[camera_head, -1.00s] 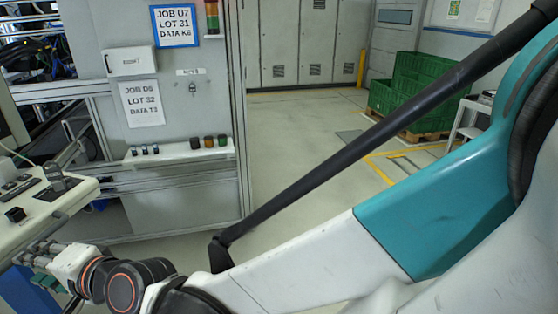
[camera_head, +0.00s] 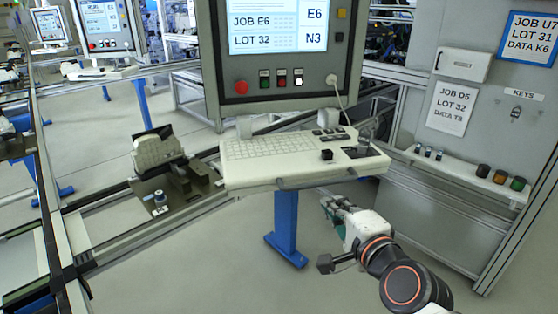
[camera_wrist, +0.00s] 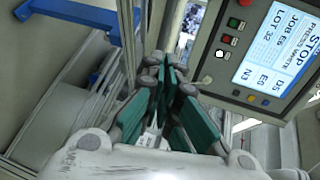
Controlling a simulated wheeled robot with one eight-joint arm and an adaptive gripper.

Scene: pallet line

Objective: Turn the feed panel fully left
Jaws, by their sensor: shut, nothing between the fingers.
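A grey control panel (camera_head: 280,50) with a lit screen stands at the top middle of the head view, above a keyboard shelf (camera_head: 270,158) on a blue post. No label naming it the feed panel is readable. A red button and several small buttons sit under the screen. In the wrist view the panel (camera_wrist: 258,92) is tilted at the upper right, its screen showing STOP and JOB E6. My gripper (camera_head: 332,203) is below the right end of the shelf, apart from the panel. In the wrist view my gripper's green fingers (camera_wrist: 168,78) are shut and empty.
A grey cabinet (camera_head: 470,100) with paper notes, a key hook and a ledge of coloured buttons stands at the right. A fixture (camera_head: 160,150) on a rail is left of the shelf. More panels stand at the back left. Floor is clear around the blue post (camera_head: 286,225).

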